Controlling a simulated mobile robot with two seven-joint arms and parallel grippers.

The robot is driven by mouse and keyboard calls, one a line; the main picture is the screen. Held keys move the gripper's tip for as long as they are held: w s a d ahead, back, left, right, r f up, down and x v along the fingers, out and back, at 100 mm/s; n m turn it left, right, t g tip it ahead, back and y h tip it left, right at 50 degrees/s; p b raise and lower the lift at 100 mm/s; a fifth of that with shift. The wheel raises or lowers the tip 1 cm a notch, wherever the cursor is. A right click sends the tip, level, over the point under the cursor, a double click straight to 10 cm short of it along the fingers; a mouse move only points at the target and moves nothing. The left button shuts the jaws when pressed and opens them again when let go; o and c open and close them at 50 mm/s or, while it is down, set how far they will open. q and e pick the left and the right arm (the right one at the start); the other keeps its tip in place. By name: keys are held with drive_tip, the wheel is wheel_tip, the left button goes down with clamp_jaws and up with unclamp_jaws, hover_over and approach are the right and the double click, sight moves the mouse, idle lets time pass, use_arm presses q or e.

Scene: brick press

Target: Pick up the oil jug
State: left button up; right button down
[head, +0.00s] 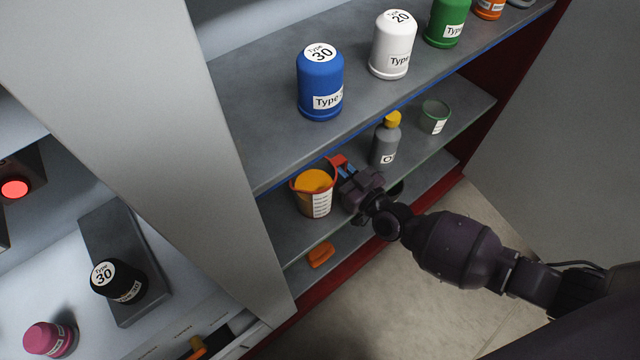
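A jug (319,204) with a red rim, orange-yellow contents and a white label stands upright on the lower shelf of the cabinet. It looks like the oil jug. My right gripper (344,172) comes in from the right and is at the jug's right side, by its red handle. The gripper's own body hides part of the handle and fingers, so I cannot tell whether the fingers are closed on it. A grey bottle (384,146) with a yellow cap and a label starting with "O" stands behind, to the right. My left gripper is not in view.
The upper shelf (262,110) overhangs the jug and carries a blue canister (320,84), a white canister (392,45) and a green one (446,22). A green-rimmed can (434,117) stands beyond the bottle. An orange object (320,255) lies below. A grey panel (150,130) stands at left.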

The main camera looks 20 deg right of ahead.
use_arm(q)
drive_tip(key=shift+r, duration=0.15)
use_arm(e)
drive_tip(key=shift+r, duration=0.2)
drive_tip(key=shift+w+r+p, duration=0.1)
drive_tip(key=shift+r+p, duration=0.3)
drive_tip(key=shift+p, duration=0.05)
drive_tip(key=shift+s+d+f, duration=0.15)
drive_tip(key=shift+s+d, duration=0.05)
drive_tip(key=shift+s, duration=0.5)
use_arm(q)
drive_tip(key=p, duration=0.1)
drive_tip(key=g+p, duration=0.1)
drive_tip(key=p, duration=0.1)
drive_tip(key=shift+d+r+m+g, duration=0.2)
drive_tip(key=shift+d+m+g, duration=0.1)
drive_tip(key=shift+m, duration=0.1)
use_arm(e)
drive_tip(key=v, duration=1.6)
drive_tip(key=shift+s, duration=0.2)
drive_tip(key=shift+s+d, duration=0.1)
drive_tip(key=shift+s, duration=0.05)
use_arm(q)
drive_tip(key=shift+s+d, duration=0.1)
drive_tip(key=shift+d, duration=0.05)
use_arm(e)
drive_tip(key=shift+s+d, duration=0.1)
drive_tip(key=shift+s, duration=0.05)
